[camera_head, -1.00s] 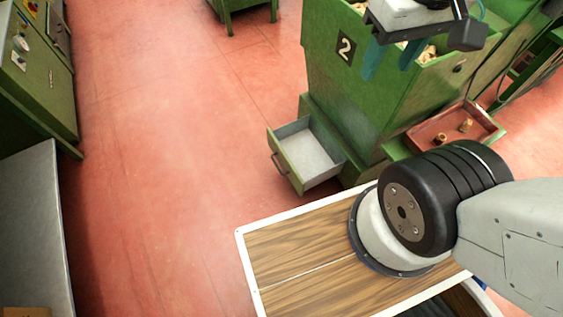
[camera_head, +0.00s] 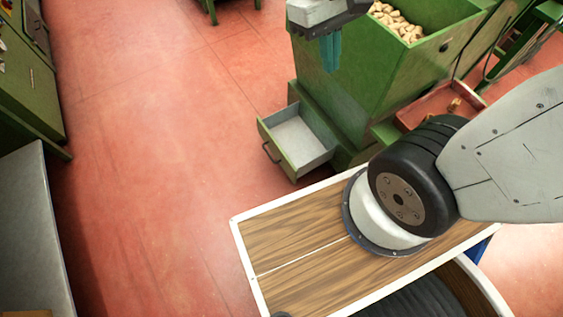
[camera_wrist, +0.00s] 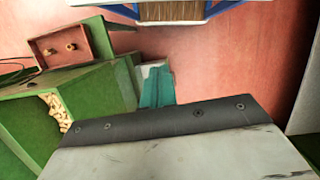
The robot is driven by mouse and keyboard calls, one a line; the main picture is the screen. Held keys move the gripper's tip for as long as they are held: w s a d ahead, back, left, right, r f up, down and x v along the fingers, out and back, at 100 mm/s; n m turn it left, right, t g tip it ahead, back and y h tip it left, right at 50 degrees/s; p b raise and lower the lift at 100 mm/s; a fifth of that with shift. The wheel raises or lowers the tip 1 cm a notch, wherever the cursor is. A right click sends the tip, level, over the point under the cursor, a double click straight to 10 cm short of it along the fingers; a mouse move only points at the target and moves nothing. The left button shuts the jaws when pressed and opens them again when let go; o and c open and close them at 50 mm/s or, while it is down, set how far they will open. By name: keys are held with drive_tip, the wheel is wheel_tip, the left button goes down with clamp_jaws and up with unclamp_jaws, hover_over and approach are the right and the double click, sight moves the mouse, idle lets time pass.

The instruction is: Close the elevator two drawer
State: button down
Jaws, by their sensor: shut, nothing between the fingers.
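The drawer (camera_head: 296,145) stands pulled out at the base of the green elevator machine (camera_head: 375,75). Its inside is pale grey and looks empty, and a dark handle shows on its green front. My gripper (camera_head: 330,52) has teal fingers pressed together with nothing between them. In the head view it hangs in front of the machine's upper part, above the drawer and apart from it. In the wrist view the fingers (camera_wrist: 158,88) cover most of the drawer (camera_wrist: 150,71). The number 2 seen earlier on the machine is hidden now.
Cork stoppers (camera_head: 398,22) fill the machine's hopper. A red tray (camera_head: 425,108) with a few corks is fixed at its right side. Red floor (camera_head: 150,150) is open left of the drawer. A grey-topped table (camera_head: 30,230) and a green cabinet (camera_head: 30,85) stand at the left.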

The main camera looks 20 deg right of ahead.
drive_tip(key=w+a+f+n+g+h, duration=0.15)
drive_tip(key=w+f, duration=0.25)
drive_tip(key=f, duration=0.4)
drive_tip(key=w+a+f+n+h, duration=0.3)
drive_tip(key=w+f, duration=0.2)
drive_tip(key=f, duration=0.3)
drive_tip(key=w+a+f+n+h, duration=0.2)
drive_tip(key=w+a+f, duration=0.15)
drive_tip(key=f, duration=0.45)
drive_tip(key=n+t+h, duration=0.1)
drive_tip(key=n+t, duration=0.5)
drive_tip(key=n, duration=0.5)
approach(288, 163)
wheel_tip(288, 163, down, 4)
drive_tip(key=d, duration=0.2)
drive_tip(key=shift+w+d+f, duration=0.1)
drive_tip(key=shift+w+d, duration=0.4)
drive_tip(key=shift+d, duration=0.4)
